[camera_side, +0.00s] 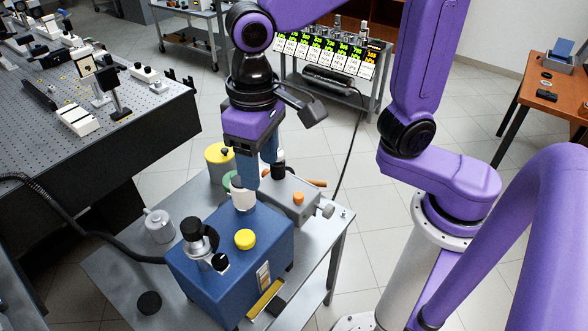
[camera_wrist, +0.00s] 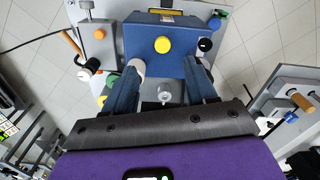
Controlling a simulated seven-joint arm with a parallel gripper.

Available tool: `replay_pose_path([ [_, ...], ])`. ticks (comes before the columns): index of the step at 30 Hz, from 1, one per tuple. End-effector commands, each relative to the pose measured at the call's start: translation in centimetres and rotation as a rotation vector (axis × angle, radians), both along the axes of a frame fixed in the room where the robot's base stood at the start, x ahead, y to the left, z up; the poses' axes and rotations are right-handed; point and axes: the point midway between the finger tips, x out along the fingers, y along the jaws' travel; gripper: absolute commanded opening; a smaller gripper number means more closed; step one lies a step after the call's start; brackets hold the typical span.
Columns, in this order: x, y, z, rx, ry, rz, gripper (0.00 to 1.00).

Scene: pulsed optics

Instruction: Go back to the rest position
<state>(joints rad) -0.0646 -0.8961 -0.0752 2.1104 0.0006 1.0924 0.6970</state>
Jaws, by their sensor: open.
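My gripper (camera_side: 258,172) is open, pointing down above the cart, with its two blue fingers apart. In the wrist view my gripper (camera_wrist: 165,68) has nothing clearly held between the fingers. A blue box (camera_side: 222,275) with a yellow knob (camera_side: 245,239) stands below and in front of it. The box (camera_wrist: 170,30) also shows at the top of the wrist view. A white cylinder (camera_side: 243,199) is close under one fingertip in the side view. In the wrist view the white cylinder (camera_wrist: 138,66) shows by the left fingertip; I cannot tell if they touch.
The grey cart (camera_side: 112,265) also carries a grey pot (camera_side: 160,226), a yellow-topped canister (camera_side: 218,158) and a grey unit with an orange knob (camera_side: 298,198). An optical table (camera_side: 150,135) stands left. A rack of lit displays (camera_side: 335,55) stands behind. Floor is open between.

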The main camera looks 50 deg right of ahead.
Motion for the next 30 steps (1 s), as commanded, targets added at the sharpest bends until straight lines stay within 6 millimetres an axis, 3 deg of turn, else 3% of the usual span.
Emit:
replay_pose_path([
  [8, -2.9, -6.0, -1.4, 0.003, -0.006, 0.272, 0.56],
  [18, -7.8, -12.8, -3.2, 0.006, -0.015, 0.605, 0.56],
  [24, -10.6, -15.7, -4.2, 0.006, -0.019, 0.761, 0.56],
  [30, -11.8, -16.8, -4.6, 0.007, -0.021, 0.830, 0.56],
])
